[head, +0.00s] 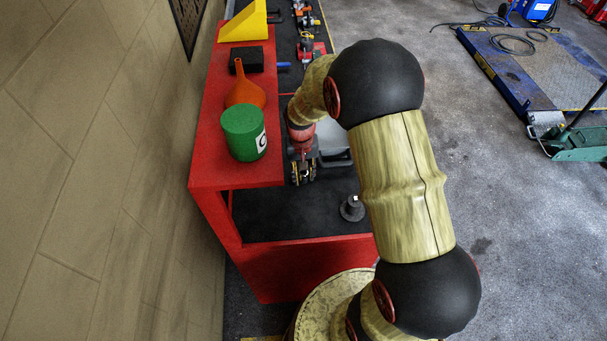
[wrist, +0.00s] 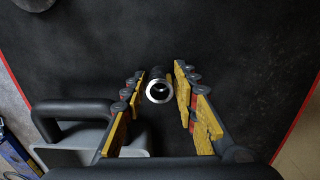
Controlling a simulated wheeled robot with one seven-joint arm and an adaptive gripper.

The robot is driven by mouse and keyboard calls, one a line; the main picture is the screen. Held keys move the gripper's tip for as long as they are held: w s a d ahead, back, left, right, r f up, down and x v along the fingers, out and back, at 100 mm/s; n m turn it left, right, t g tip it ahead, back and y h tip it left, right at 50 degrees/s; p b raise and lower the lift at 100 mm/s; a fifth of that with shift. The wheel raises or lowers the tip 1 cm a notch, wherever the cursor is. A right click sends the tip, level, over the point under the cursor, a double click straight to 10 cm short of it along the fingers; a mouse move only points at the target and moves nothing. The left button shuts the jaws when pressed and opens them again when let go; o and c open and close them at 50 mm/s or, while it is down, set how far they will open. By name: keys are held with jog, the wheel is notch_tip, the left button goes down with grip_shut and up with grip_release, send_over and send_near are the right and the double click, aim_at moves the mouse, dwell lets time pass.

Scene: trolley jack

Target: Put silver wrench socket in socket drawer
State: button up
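A short tube with a shiny silver ring end, which looks like the wrench socket (wrist: 159,91), is on the black surface in the wrist view. My gripper (wrist: 160,78) is open, with its yellow-padded fingers on either side of the socket. Narrow dark gaps seem to show between the socket and the fingers; I cannot tell if either touches. In the head view my gripper (head: 302,174) points down over the black worktop, and the socket is hidden there. I cannot make out the socket drawer for certain.
A grey object with a dark handle (wrist: 73,108) is close to my gripper's left finger in the wrist view. A dark round-based piece (head: 352,209) stands on the worktop. A green can (head: 244,133) and orange funnel (head: 245,88) stand on the raised red shelf (head: 208,160).

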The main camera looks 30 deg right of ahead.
jog(key=shift+o, duration=1.2)
